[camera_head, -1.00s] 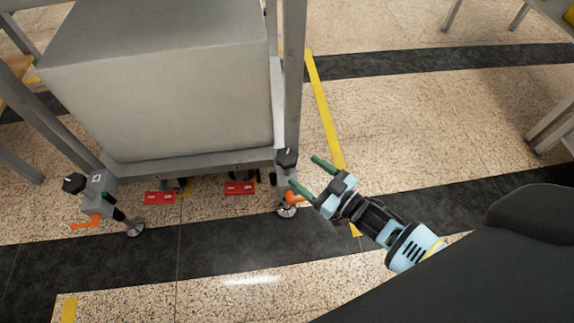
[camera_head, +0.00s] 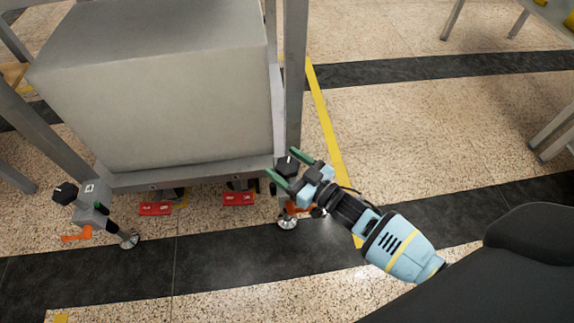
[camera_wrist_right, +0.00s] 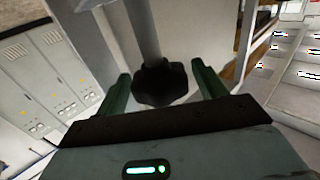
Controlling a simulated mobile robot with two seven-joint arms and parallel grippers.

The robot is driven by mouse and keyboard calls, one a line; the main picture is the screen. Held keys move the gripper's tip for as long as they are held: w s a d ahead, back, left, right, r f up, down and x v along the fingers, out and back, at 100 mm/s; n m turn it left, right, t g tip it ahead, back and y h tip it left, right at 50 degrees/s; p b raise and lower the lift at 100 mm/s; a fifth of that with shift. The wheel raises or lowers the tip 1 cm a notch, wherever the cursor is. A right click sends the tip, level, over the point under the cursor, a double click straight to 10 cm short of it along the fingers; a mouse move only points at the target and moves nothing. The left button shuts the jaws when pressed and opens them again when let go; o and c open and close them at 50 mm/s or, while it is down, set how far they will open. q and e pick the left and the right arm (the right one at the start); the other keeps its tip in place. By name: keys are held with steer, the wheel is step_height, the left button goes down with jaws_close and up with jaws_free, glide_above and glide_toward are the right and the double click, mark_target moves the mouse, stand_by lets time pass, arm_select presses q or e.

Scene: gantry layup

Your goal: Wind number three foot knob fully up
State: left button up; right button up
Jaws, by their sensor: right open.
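A black foot knob (camera_head: 287,166) sits on top of the levelling foot at the frame's front right corner. My right gripper (camera_head: 284,167) is open, with its green fingers on either side of this knob. The right wrist view shows the same knob (camera_wrist_right: 160,83) between the two open fingers (camera_wrist_right: 163,88), with a gap on each side. A second black knob (camera_head: 65,193) stands on the front left foot, which bears a mark I cannot read clearly. The mark at the right foot is largely hidden by the gripper. My left gripper is not in view.
A large grey block (camera_head: 160,100) fills the frame above the feet. An orange lever (camera_head: 77,236) sticks out at the left foot.

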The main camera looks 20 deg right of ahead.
steer(key=c, duration=1)
steer(key=shift+n+g+y, duration=0.7)
steer(key=shift+n+y, duration=0.2)
steer(key=shift+y, duration=0.3)
steer(key=shift+n+g+y, duration=0.4)
steer(key=shift+n+y, duration=0.1)
steer(key=shift+y, duration=0.1)
steer(key=o, duration=1)
